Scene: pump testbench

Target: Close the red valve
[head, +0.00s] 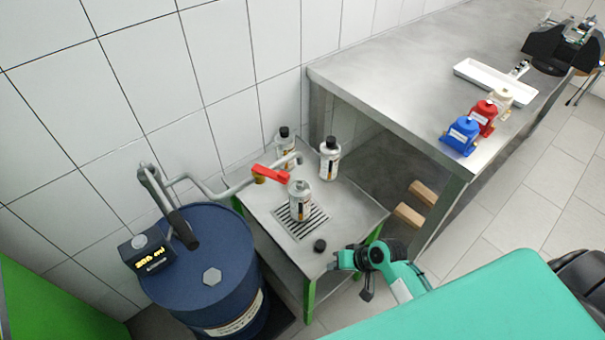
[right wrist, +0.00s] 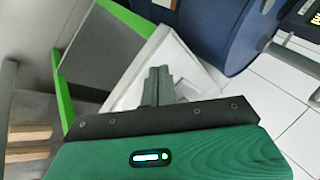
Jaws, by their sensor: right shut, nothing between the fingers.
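The red valve (head: 271,174) is a lever handle on the grey pipe (head: 228,189) that runs from the blue drum to above the small table. A white bottle without a cap (head: 301,203) stands upright on the table's drain grate, near the pipe's outlet. My right gripper (head: 338,262) is at the small table's front right edge, apart from the valve and the bottle. Its fingers, also in the right wrist view (right wrist: 157,84), are shut and empty. The valve does not show in the right wrist view. My left gripper is out of view.
Two capped bottles (head: 329,158) (head: 285,143) stand at the small table's back. A black cap (head: 320,245) lies near its front. The blue drum (head: 209,262) with a display (head: 147,256) is left. The long bench (head: 400,90) holds blue, red and cream pumps and a white tray.

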